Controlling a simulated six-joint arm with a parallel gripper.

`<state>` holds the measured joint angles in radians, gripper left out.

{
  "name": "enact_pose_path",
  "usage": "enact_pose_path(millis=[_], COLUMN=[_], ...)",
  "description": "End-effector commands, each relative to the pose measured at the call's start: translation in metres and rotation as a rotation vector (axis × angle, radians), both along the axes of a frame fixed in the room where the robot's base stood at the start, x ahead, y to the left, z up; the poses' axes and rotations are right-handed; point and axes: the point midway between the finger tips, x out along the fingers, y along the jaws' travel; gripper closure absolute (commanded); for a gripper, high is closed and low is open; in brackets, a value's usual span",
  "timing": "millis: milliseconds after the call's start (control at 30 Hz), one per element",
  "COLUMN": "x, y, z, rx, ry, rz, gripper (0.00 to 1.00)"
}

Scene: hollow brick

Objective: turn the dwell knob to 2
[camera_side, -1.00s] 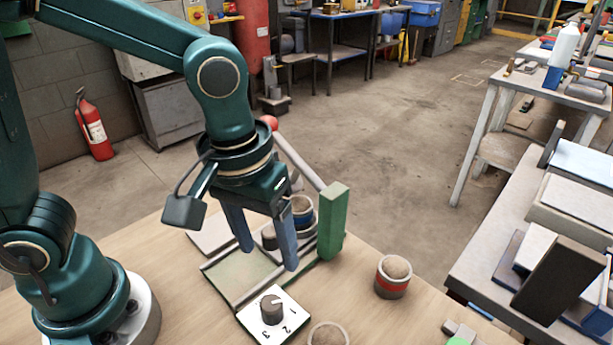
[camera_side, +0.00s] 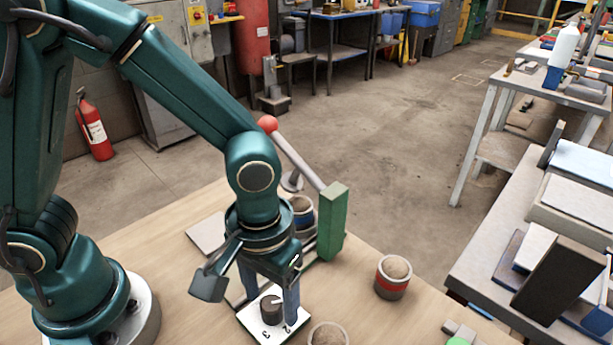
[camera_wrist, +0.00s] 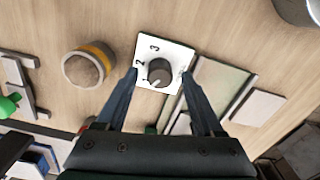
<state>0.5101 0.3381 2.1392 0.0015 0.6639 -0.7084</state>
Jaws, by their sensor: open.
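The dwell knob (camera_side: 272,309) is a dark round knob on a white plate (camera_side: 252,325) marked 1, 2 and 3. In the wrist view the knob (camera_wrist: 159,72) has a pale pointer line directed toward the 1, at lower left. My gripper (camera_side: 271,300) is open, pointing down over the plate, with one blue finger on each side of the knob. In the wrist view the fingertips (camera_wrist: 159,77) straddle the knob with gaps on both sides. I cannot tell how far the tips are above the plate.
A green post (camera_side: 332,222) with a red-ball lever (camera_side: 268,124) stands close behind my gripper. A red-banded cup (camera_side: 393,277) is to the right, and another cup (camera_side: 328,336) is near the plate. A blue-banded cup (camera_side: 302,212) stands behind. Bare table lies between the cups.

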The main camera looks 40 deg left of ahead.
Motion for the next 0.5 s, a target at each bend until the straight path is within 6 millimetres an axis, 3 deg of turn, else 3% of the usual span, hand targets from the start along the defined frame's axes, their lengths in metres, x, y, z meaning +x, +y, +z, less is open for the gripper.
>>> enact_pose_path(millis=[33,200,500], x=[0.0000,0.0000,0.0000], y=[0.0000,0.0000,0.0001], z=[0.0002,0.0003,0.0005], rx=[0.000,0.000,0.000], ry=[0.000,0.000,0.000], rz=[0.000,0.000,-0.022], gripper=[0.35,1.00,1.00])
